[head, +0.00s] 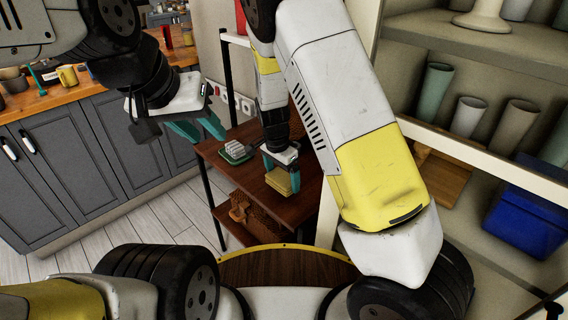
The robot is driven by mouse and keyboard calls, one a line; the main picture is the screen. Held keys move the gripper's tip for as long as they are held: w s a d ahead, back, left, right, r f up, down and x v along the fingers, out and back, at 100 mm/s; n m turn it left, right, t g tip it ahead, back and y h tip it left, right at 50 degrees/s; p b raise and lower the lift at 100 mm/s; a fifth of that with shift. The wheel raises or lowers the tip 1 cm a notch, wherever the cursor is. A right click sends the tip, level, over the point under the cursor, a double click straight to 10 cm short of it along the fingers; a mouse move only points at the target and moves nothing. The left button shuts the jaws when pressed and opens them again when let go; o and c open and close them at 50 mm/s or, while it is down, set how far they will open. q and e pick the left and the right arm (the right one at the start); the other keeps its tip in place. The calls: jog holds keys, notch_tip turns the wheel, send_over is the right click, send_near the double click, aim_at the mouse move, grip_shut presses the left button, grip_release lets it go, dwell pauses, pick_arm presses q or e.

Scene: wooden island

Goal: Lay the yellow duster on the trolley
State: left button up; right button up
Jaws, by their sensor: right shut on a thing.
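The yellow duster (279,182) looks like a small folded stack. My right gripper (281,171) is shut on it, over the top shelf of the trolley (246,177). I cannot tell whether the duster touches the shelf. The trolley has dark brown shelves and black posts; its right part is hidden behind my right arm. My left gripper (198,131) is open and empty, to the left of the trolley top and above the floor.
A grey ribbed thing on a green base (236,151) lies on the trolley top, left of the duster. A wooden counter (95,88) with grey cupboards stands at the left. Shelves with vases (433,92) and a blue bin (526,222) stand at the right.

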aim_at(284, 180)
jog(key=shift+w+d+f, duration=0.1)
jog(key=shift+w+d, duration=0.05)
jog(key=shift+w, duration=0.4)
jog(key=shift+w+d, duration=0.15)
jog(key=shift+w, duration=0.4)
notch_tip(284, 180, down, 4)
jog(key=shift+w+r, duration=0.1)
jog(key=shift+r, duration=0.1)
jog(key=o, duration=0.9)
jog(key=r, duration=0.8)
jog(key=s+a+r, duration=0.1)
jog(key=r, duration=0.3)
jog(key=shift+s, duration=0.1)
